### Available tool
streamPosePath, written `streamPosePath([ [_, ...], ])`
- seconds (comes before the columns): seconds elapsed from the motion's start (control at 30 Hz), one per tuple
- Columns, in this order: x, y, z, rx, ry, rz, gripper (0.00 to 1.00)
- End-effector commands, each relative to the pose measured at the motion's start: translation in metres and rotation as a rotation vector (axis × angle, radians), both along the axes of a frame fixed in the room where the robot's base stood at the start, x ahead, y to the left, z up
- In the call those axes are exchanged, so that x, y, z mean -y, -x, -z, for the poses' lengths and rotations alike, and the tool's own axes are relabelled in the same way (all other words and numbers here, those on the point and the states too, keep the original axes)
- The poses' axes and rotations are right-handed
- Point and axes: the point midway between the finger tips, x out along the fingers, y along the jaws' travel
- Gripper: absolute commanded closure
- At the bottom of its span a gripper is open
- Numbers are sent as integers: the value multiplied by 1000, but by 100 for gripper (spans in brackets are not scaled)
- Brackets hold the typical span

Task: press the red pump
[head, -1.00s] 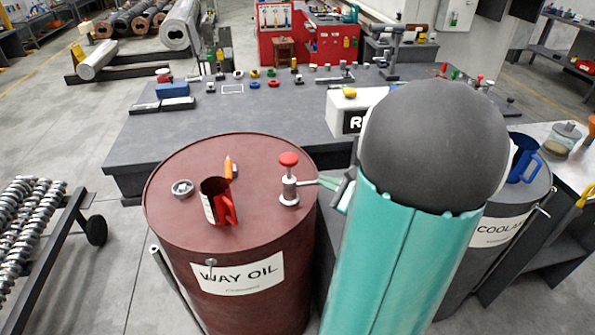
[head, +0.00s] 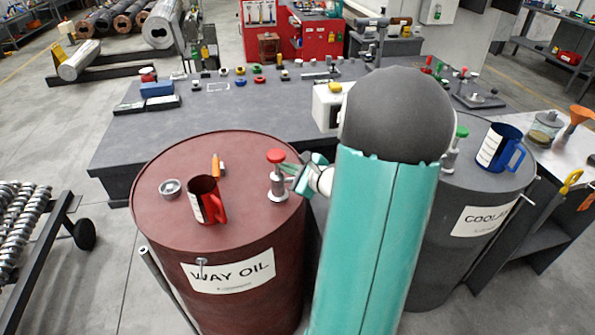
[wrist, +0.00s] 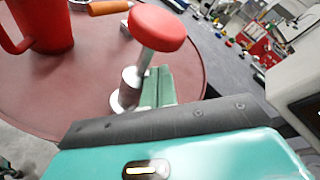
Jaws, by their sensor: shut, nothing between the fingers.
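The red pump (head: 276,170) stands upright on top of the dark red WAY OIL barrel (head: 165,235), near its right rim. It has a round red knob on a grey metal body. In the wrist view the red knob (wrist: 158,27) stands close in front of the green fingers. My gripper (head: 294,171) is at the pump's right side, lower than the knob top. In the wrist view my gripper (wrist: 157,84) is shut and empty, its tips beside the pump's stem and base. I cannot tell whether they touch.
A red jug (head: 207,202), an orange marker (head: 217,165) and a metal cap (head: 171,189) are on the same barrel. The grey COOLANT barrel (head: 450,225) at right carries a green-topped pump (head: 454,150) and a blue jug (head: 500,148). A grey workbench (head: 200,120) stands behind.

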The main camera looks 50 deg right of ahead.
Motion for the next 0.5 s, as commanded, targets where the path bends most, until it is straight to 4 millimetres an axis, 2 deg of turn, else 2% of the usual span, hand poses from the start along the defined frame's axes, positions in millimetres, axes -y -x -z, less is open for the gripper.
streamPosePath([
  [0.33,0,-2,0,1,1,-1,100],
  [0.5,0,-3,-17,2,5,-3,100],
])
